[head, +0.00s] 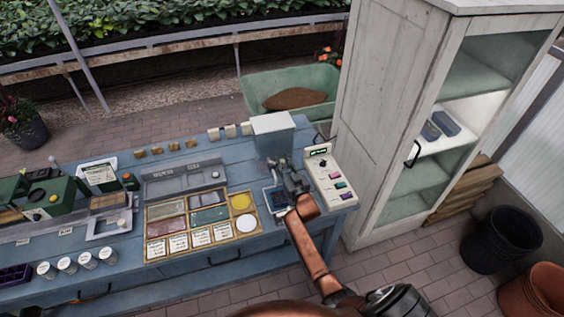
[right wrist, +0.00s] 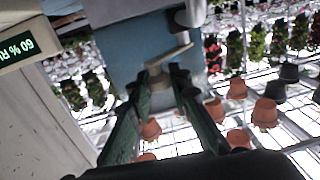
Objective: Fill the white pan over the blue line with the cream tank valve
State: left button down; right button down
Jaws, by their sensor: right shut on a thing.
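My right gripper (head: 289,183) is in front of and below the tank. In the right wrist view its green fingers (right wrist: 160,78) are shut on the cream valve lever (right wrist: 167,57), which is bent and juts from the tank. The white pan (head: 267,201) sits on the bench under the gripper, partly covered by it. Its inside looks dark blue; the blue line and any level cannot be told. My left gripper is out of view.
A white panel with a small display and coloured buttons (head: 329,180) stands just right of the pan. A wooden sorting tray (head: 147,251) with several filled compartments lies to the left. A tall white cabinet (head: 385,100) closes off the right side.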

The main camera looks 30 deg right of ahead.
jog(key=shift+w+d+r+y, duration=0.1)
jog(key=shift+y, duration=0.2)
jog(key=shift+w+d+n+y+p, duration=0.15)
jog(key=shift+n+y+p, duration=0.15)
jog(key=shift+n+y, duration=0.15)
jog(key=shift+w+d+n+y+p, duration=0.15)
jog(key=shift+n+y+p, duration=0.1)
jog(key=shift+n+y, duration=0.2)
jog(key=n+g+y+b, duration=0.1)
jog(key=n+y+b, duration=0.1)
jog(key=y+b, duration=0.1)
jog(key=w+d+n+y+b, duration=0.1)
jog(key=n+y+b, duration=0.1)
jog(key=y+b, duration=0.1)
jog(key=w+n+g+y+b, duration=0.1)
jog(key=n+y+b, duration=0.1)
jog(key=y+b, duration=0.1)
jog(key=shift+w+d+g+y+b, duration=0.15)
jog(key=shift+g+y+b, duration=0.2)
jog(key=shift+y, duration=0.15)
jog(key=shift+r, duration=0.1)
jog(key=c, duration=1.8)
grip_release()
jog(key=shift+w, duration=0.1)
